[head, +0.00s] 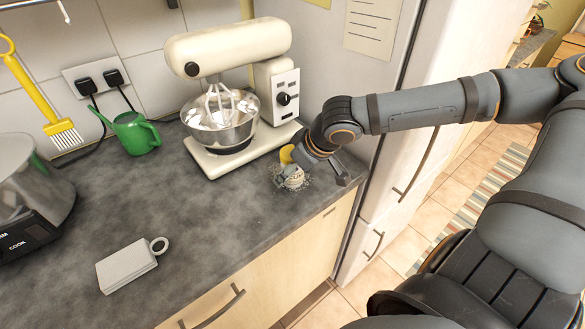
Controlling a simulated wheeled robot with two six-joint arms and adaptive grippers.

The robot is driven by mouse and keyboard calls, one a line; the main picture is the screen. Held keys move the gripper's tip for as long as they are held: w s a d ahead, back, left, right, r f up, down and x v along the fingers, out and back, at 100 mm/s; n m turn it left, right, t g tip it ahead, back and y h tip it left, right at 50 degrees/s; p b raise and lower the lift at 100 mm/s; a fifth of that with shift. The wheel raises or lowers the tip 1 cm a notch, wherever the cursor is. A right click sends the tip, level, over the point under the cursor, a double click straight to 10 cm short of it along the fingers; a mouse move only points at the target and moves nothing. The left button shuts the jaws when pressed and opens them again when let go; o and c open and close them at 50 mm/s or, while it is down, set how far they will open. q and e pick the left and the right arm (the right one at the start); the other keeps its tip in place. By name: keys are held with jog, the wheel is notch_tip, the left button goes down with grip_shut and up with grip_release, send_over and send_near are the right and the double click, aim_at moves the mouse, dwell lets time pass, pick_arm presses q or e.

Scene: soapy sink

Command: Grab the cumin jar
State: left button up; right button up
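A small pale jar (295,179) with partly readable lettering, which seems to be the cumin jar, is on the grey worktop near its front right edge. My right gripper (312,172) is down at the jar, with grey finger parts beside it and partly covering it. I cannot tell whether the fingers touch or grip the jar. A yellow round piece (287,154) shows just behind the jar; whether it is a lid or a separate thing is unclear. My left gripper is out of view.
A cream stand mixer (228,45) with a metal bowl stands just behind and left of the jar. Pale specks lie around the jar. The fridge (440,110) is close right.

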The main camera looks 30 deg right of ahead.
jog(key=c, duration=1)
jog(key=shift+r, duration=0.1)
jog(key=shift+c, duration=0.2)
notch_tip(320, 180, up, 10)
jog(key=p, duration=0.3)
